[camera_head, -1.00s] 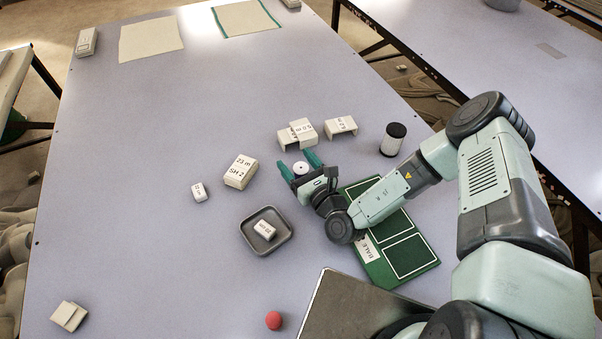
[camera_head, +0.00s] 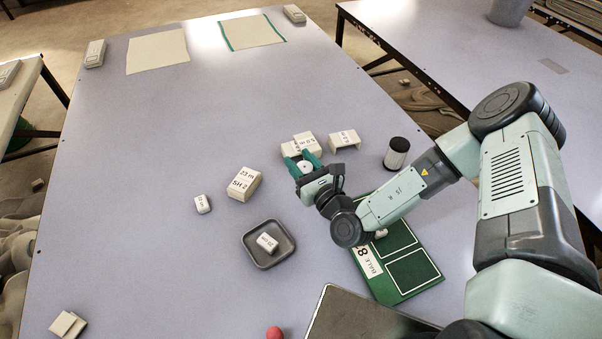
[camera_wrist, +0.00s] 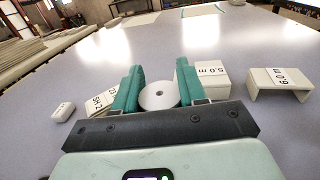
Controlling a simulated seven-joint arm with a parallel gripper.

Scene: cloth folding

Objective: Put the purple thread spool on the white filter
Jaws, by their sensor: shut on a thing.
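My gripper (camera_head: 305,161) is shut on a round white-ended piece with a small dark centre hole, which looks like the thread spool's end (camera_wrist: 159,95). No purple shows; its side is hidden between the green fingers, and I cannot tell its height over the table. A white cylinder with a black top (camera_head: 397,153), possibly the white filter, stands upright on the table to the right of my gripper, apart from it. It is not visible in the wrist view.
White labelled blocks (camera_head: 343,139) stand just beyond my gripper. A larger white box (camera_head: 243,184) is left. A grey tray (camera_head: 247,243) holds a small white block. A green board (camera_head: 413,271) lies under my arm. The far table middle is clear.

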